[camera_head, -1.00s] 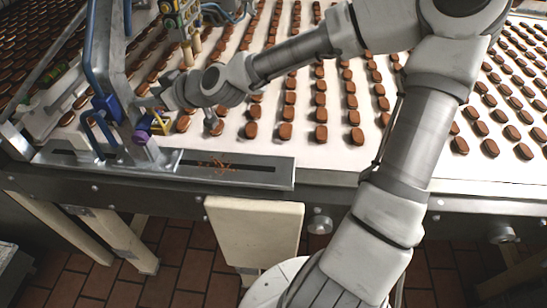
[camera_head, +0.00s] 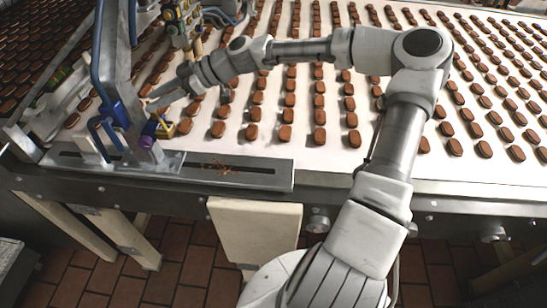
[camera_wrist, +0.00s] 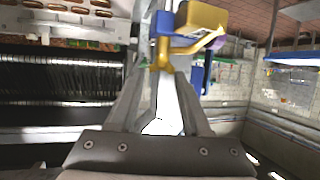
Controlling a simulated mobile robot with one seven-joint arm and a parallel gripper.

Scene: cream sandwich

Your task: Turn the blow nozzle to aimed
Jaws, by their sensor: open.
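The blow nozzle seems to be the yellow piece (camera_head: 165,128) on the bracket at the left end of the rail; a purple knob (camera_head: 146,142) sits just below it. In the wrist view a yellow body with a short stem (camera_wrist: 200,20) stands at the top, ahead of the fingers. My gripper (camera_head: 152,103) reaches in from the upper right, beside the bracket and just above the yellow piece. The wrist view shows my gripper (camera_wrist: 163,75) open, its fingers apart with the stem near the tips. I cannot tell whether they touch. The nozzle's exact angle is unclear.
A grey post with a blue hose (camera_head: 97,50) and a blue clamp (camera_head: 112,112) stands close left of my gripper. Rows of brown biscuits cover the white belt (camera_head: 240,148). A metal slotted rail (camera_head: 270,172) runs along the belt's front edge. A fixture (camera_head: 180,20) hangs behind.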

